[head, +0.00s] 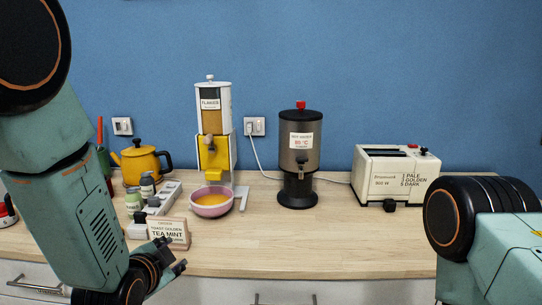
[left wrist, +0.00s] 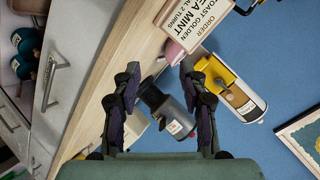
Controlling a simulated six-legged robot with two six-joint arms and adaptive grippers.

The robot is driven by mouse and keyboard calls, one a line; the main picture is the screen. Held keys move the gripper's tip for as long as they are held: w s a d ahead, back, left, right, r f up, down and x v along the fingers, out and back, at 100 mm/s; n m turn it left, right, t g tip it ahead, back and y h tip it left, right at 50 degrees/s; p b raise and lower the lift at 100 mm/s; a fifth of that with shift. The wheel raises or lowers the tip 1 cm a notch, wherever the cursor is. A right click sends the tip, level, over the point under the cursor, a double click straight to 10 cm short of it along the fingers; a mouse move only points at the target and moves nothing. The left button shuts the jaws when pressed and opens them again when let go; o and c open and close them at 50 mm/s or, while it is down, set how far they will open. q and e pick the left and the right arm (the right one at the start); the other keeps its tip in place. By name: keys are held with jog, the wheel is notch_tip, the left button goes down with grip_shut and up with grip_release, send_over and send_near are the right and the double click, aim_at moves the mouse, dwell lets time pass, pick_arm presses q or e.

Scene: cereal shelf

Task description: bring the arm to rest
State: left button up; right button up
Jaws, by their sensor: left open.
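My left arm comes in from the left in the head view. Its gripper (head: 173,256) is at the counter's front edge, just in front of and below the wooden order sign (head: 168,232). In the left wrist view the two dark fingers (left wrist: 158,80) are spread apart with nothing held. Behind them, at a distance, shows the dark hot water dispenser (left wrist: 168,108). My right arm shows at the right edge of the head view, but its gripper is out of view.
The counter (head: 330,245) holds a yellow kettle (head: 140,163), flakes dispenser (head: 213,130), pink bowl with orange-yellow contents (head: 211,203), hot water dispenser (head: 299,160) and white toaster (head: 394,173). Small jars (head: 147,185) stand behind the sign. The counter's front middle is clear.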

pick_arm(q)
jog(key=s+a+f+n+g+b, duration=0.1)
jog(key=s+f+n+g, duration=0.4)
jog(key=s+f, duration=1)
jog(key=s+f+n+g+b, duration=0.3)
jog(key=s+f+n+g, duration=0.3)
jog(key=s+f, duration=0.9)
jog(key=s+g, duration=0.1)
jog(key=s, duration=0.6)
jog(key=shift+a+f+b, duration=0.3)
jog(key=shift+a+b, duration=0.05)
